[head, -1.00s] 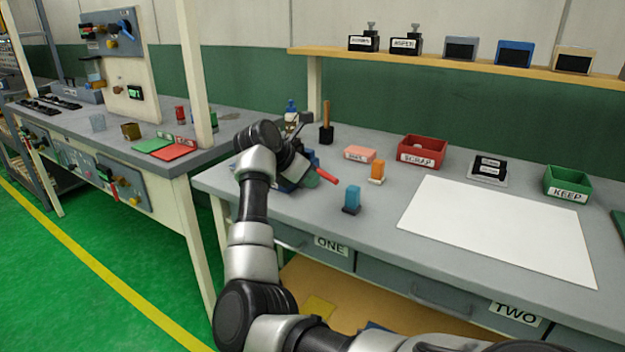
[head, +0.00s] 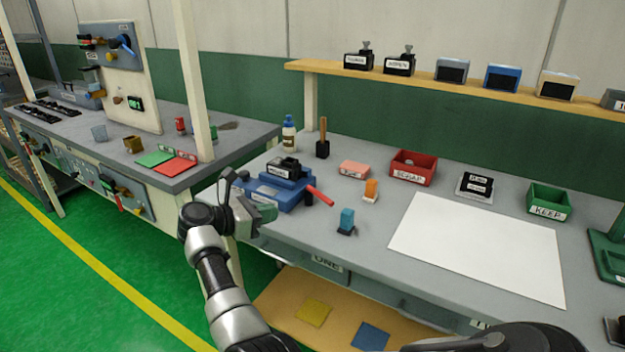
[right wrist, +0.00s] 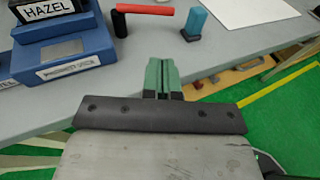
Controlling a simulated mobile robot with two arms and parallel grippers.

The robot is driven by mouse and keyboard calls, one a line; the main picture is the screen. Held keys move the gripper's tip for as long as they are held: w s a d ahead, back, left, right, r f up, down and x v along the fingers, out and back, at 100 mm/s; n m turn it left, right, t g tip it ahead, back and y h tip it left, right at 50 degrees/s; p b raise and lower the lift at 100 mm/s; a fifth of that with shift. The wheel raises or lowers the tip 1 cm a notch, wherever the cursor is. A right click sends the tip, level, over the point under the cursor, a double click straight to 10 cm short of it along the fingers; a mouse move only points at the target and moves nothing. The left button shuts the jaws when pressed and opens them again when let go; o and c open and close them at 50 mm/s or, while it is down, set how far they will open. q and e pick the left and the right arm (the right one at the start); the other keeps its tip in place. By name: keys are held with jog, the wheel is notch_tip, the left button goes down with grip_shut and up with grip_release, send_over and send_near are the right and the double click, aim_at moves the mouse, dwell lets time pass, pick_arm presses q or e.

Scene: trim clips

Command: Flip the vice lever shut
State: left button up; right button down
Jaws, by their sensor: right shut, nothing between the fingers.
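The blue vice (head: 283,190) stands at the bench's left front corner, with a black block labelled HAZEL (right wrist: 42,9) on top. Its red lever (head: 319,195) sticks out to the right. In the right wrist view the lever (right wrist: 146,10) lies level at the top, above a black mount at its left end. My right gripper (head: 266,209), with green fingers, is in front of the vice near the bench edge. The fingers (right wrist: 163,72) are shut and empty, apart from the lever. My left gripper is out of view.
A blue block on a dark base (head: 347,219) stands right of the lever, with an orange one (head: 370,190) behind it. A glue bottle (head: 289,134) and a wooden-handled tool (head: 322,140) stand behind the vice. A white sheet (head: 480,245) covers the bench's right part.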

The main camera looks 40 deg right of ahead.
jog(key=f+h+p, duration=0.1)
jog(key=f, duration=0.1)
pick_arm(q)
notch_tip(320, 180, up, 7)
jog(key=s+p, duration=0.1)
jog(key=p, duration=0.4)
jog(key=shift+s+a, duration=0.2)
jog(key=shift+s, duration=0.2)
pick_arm(e)
send_near(324, 200)
jog(key=shift+n+t, duration=0.3)
jog(key=d, duration=0.2)
jog(key=d+f, duration=0.1)
jog(key=d, duration=0.1)
jog(key=s+d, duration=0.1)
jog(key=d, duration=0.2)
jog(key=shift+d+f, duration=0.1)
jog(key=shift+f, duration=0.25)
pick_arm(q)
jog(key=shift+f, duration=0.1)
